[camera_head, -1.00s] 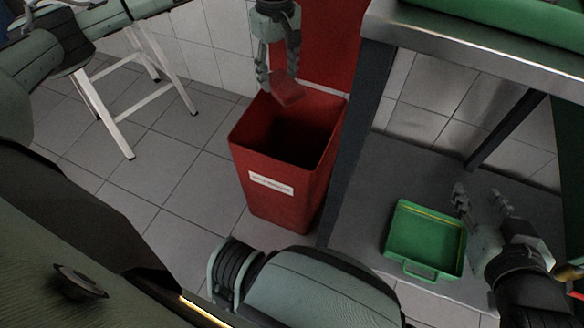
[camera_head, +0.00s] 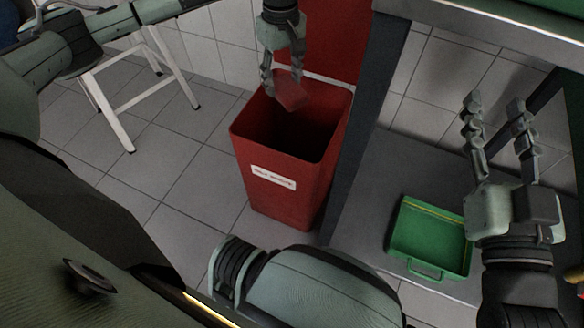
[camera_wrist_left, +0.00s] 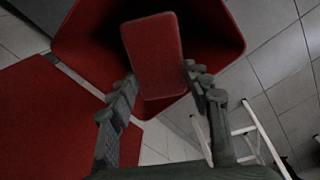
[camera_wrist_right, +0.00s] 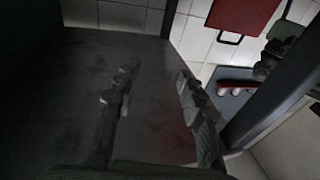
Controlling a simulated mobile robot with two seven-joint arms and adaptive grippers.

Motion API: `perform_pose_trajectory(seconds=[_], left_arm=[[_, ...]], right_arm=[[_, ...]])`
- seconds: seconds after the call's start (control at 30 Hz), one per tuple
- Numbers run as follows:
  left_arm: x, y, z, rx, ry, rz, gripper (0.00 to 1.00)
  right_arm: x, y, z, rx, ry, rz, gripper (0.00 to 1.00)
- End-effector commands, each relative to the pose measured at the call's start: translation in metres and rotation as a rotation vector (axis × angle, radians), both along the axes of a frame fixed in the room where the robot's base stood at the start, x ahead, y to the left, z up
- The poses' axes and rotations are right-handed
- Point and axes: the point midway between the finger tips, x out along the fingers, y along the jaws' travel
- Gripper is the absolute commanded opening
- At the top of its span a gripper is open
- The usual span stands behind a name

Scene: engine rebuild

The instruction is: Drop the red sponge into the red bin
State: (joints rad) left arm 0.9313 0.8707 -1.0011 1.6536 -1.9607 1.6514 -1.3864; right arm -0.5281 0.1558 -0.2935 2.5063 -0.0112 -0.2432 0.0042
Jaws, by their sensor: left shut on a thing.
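The red sponge (camera_head: 290,92) is a flat block held between the fingers of my left gripper (camera_head: 282,84), over the open top of the red bin (camera_head: 282,198). The bin has a white label on its front. In the left wrist view the sponge (camera_wrist_left: 155,55) lies between the fingertips of the left gripper (camera_wrist_left: 158,90), with the bin's opening (camera_wrist_left: 222,25) behind it. My right gripper (camera_head: 497,110) is raised at the right, fingers apart and empty. It also shows in the right wrist view (camera_wrist_right: 155,85) with nothing between the fingers.
A green tray (camera_head: 432,262) sits on the grey shelf (camera_head: 372,190) right of the bin. A table leg (camera_head: 360,130) stands close beside the bin's right side. A white stool (camera_head: 125,105) is at the left. The tiled floor between stool and bin is clear.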

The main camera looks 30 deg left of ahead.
Motion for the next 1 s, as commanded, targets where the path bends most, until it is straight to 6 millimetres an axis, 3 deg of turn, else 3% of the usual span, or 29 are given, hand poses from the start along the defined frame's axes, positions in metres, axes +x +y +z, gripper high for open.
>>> perform_pose_trajectory(seconds=[0.3, 0.67, 0.7, 0.87, 1.0], left_arm=[[0.000, 0.000, -0.010, 0.000, -0.001, 0.000, 0.25], [0.000, 0.000, -0.011, 0.000, -0.001, 0.000, 0.25], [0.000, 0.000, -0.011, 0.000, -0.001, 0.000, 0.51], [0.000, 0.000, -0.011, 0.000, -0.001, 0.000, 0.71], [0.000, 0.000, -0.011, 0.000, -0.001, 0.000, 0.73]], right_arm=[[-0.009, 0.008, 0.028, 0.067, -0.125, 0.021, 0.40], [-0.011, 0.009, 0.032, 0.076, -0.144, 0.024, 0.40], [-0.011, 0.009, 0.032, 0.076, -0.144, 0.024, 0.40], [-0.011, 0.009, 0.032, 0.075, -0.143, 0.024, 0.40], [-0.011, 0.009, 0.032, 0.075, -0.143, 0.024, 0.40]])
